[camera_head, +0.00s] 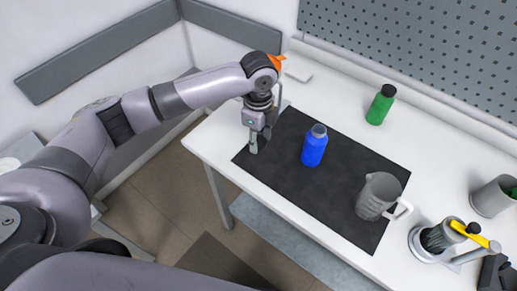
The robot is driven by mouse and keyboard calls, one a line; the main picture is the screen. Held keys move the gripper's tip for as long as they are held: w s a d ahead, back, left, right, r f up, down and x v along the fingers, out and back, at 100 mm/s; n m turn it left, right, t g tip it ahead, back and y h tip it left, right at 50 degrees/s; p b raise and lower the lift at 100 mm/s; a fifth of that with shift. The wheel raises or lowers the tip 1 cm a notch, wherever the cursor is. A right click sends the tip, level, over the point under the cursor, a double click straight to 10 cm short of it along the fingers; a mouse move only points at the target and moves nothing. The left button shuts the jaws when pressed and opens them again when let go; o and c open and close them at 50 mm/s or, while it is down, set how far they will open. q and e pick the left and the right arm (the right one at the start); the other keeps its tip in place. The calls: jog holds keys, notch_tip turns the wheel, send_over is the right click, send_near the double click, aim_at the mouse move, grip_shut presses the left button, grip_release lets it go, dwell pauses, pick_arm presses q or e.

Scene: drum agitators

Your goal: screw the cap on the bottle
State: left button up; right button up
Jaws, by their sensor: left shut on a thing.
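The blue bottle (314,150) stands upright on the black mat, near its middle. Its grey neck (319,130) points up and nothing is gripping it. My left gripper (254,147) points down over the left end of the mat, to the left of the bottle and apart from it. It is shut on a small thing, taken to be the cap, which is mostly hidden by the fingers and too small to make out. My right gripper is not in view.
The black mat (290,178) lies on the white table (220,143). A grey jug (374,196) stands at the mat's right end. A green bottle (381,104) stands behind. Grey containers (493,198) and a tool holder (438,237) crowd the right side. A pegboard (430,45) is behind.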

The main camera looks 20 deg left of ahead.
aim_at(259, 141)
pick_arm(q)
notch_tip(259, 141, up, 14)
jog(key=b, duration=0.2)
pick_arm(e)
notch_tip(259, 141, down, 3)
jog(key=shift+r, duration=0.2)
pick_arm(q)
jog(key=shift+f, duration=0.1)
jog(key=s+a+f+n+b, duration=0.1)
jog(key=s+a+f+n, duration=0.1)
jog(key=s+f+n, duration=0.2)
jog(key=s+a+f+n+b, duration=0.1)
jog(key=s+f+n, duration=0.3)
jog(key=s+n, duration=0.6)
jog(key=a+n, duration=0.1)
jog(key=n, duration=0.4)
jog(key=shift+f+n, duration=0.25)
jog(key=shift+n, duration=0.15)
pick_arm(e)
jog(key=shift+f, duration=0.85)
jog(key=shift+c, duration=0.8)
